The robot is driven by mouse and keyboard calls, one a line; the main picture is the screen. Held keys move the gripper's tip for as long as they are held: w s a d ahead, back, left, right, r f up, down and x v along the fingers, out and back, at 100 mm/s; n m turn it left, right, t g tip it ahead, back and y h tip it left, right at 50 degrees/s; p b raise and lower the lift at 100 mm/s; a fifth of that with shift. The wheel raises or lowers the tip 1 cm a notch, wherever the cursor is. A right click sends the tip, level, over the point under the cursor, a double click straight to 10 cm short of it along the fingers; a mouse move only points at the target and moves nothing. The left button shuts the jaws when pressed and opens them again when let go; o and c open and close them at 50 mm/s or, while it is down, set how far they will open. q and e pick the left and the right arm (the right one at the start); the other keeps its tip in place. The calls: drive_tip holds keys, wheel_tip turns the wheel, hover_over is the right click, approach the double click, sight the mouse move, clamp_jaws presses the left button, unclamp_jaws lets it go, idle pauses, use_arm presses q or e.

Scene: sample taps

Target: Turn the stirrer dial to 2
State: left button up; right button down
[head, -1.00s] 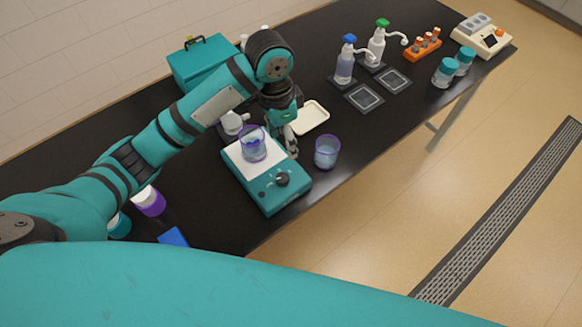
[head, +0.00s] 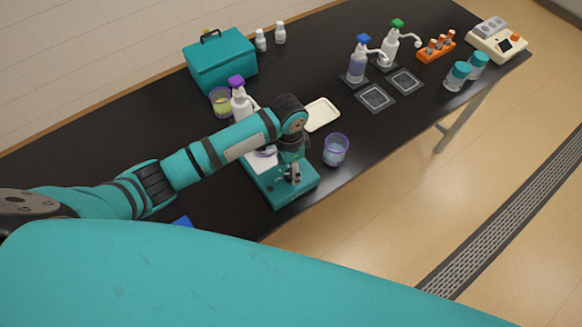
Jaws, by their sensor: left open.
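The teal stirrer (head: 281,197) with a white top plate stands near the front edge of the black bench. My left gripper (head: 293,177) points down over the stirrer's front panel, where the dial sits. The gripper hides most or all of the dial, so its setting cannot be read. The gripper is open, its fingers at or just above the dial; I cannot tell whether they touch it. A beaker on the top plate is mostly hidden behind my left arm. My right gripper is not in view.
A purple-rimmed beaker (head: 336,150) stands just right of the stirrer. A cream tray (head: 321,114) lies behind it. A purple-topped bottle (head: 240,104) and a teal case (head: 221,62) stand farther back. Pump bottles (head: 358,63) and an orange rack (head: 436,47) are at the right.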

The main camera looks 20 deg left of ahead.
use_arm(q)
drive_tip(key=shift+f, duration=0.85)
drive_tip(key=shift+c, duration=0.4)
drive_tip(key=c, duration=1.1)
drive_tip(key=shift+o, duration=0.2)
